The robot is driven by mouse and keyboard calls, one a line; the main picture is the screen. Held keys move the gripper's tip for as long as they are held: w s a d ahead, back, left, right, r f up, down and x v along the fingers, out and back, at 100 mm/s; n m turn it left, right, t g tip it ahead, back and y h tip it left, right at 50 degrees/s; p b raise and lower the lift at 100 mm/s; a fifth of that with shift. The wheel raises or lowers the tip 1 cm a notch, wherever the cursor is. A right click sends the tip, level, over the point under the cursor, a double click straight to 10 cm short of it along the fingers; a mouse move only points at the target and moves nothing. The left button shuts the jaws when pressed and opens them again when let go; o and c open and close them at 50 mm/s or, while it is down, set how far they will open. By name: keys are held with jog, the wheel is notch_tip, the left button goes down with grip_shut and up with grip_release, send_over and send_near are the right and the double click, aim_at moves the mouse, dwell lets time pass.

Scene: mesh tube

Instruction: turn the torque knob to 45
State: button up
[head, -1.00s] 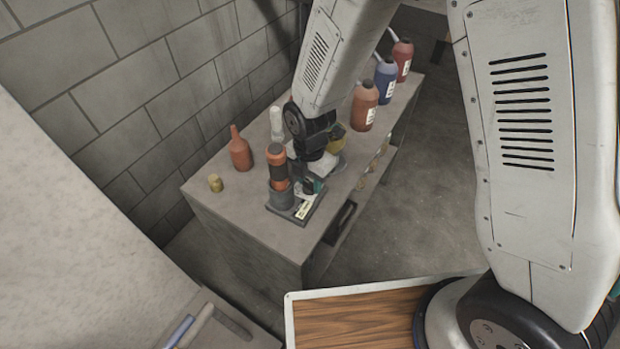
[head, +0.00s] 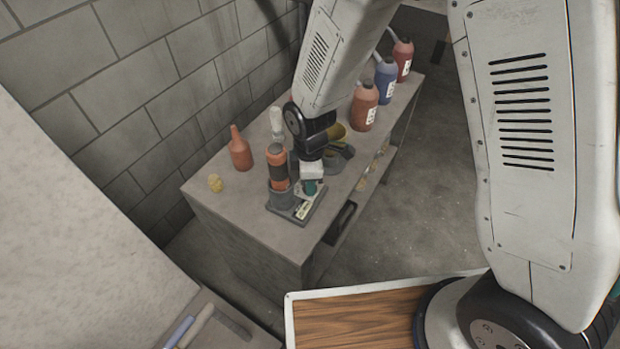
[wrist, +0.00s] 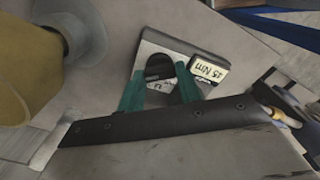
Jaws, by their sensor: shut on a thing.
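The torque knob (wrist: 158,67) is a dark round knob on a small plate on the bench. In the wrist view the green fingers of my gripper (wrist: 160,84) stand on both sides of it, shut on it. A label (wrist: 209,70) reading "45 Nm", upside down in this view, sits beside the knob. In the head view my gripper (head: 311,187) is low over the tester base (head: 286,208), and hides the knob there. The knob's pointer and exact setting cannot be read.
An orange bottle (head: 240,150) and a small yellow piece (head: 215,183) are farther left. Several jugs stand at the bench's far end. The bench's front left is clear.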

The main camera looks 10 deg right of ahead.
jog(key=shift+m, duration=0.5)
jog(key=o, duration=1)
notch_tip(320, 180, up, 8)
jog(key=shift+f, duration=0.1)
dwell(0.4)
